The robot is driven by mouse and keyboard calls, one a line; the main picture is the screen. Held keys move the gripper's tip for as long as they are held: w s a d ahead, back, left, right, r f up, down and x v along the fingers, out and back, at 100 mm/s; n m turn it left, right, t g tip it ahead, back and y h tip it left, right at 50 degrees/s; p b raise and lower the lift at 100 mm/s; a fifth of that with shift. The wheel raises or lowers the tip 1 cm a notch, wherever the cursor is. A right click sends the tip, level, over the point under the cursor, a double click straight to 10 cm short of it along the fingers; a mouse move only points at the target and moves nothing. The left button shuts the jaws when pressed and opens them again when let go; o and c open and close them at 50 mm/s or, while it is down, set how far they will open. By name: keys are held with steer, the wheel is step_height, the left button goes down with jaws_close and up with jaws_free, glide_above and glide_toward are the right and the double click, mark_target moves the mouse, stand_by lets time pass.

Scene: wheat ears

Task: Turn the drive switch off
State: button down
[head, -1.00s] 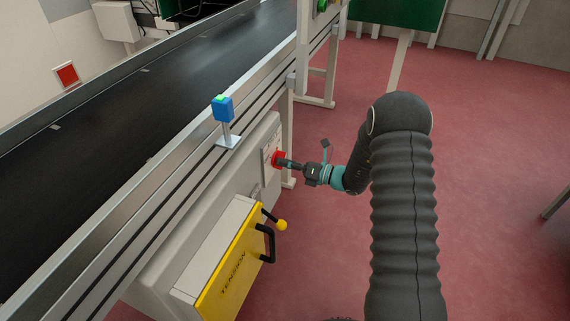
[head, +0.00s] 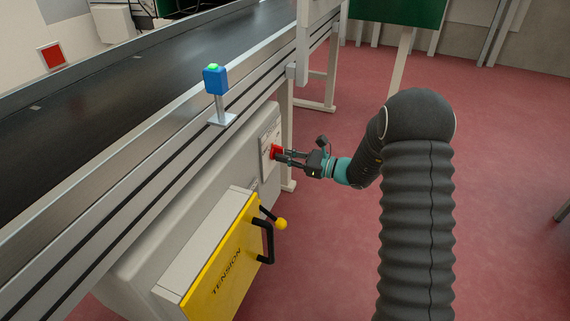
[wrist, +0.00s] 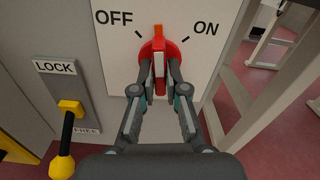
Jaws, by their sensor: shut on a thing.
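The drive switch (wrist: 158,50) is a red rotary knob with an orange pointer, on a white plate (wrist: 204,62) marked OFF at left and ON at right. Its pointer stands about upright, between the OFF and ON marks. My gripper (wrist: 159,77) has one finger on each side of the red handle and is shut on it. In the head view the red switch (head: 276,152) is on the side of the grey machine housing, with my gripper (head: 284,156) reaching it from the right. The fingers partly hide the knob's lower sides.
A yellow TENSION panel (head: 222,272) with a black handle stands out nearer me. A yellow-knobbed lever (head: 281,224) sits beside it; LOCK and FREE labels (wrist: 55,67) lie left of the switch. The conveyor belt (head: 120,103) runs above.

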steer(key=shift+w+n+b, duration=0.15)
steer(key=shift+n+b, duration=0.35)
steer(key=shift+n, duration=3.1)
steer(key=c, duration=1.2)
jaws_free()
steer(key=shift+d, duration=0.15)
steer(key=v, duration=1.1)
steer(key=shift+d, duration=0.4)
steer(key=shift+r, duration=0.1)
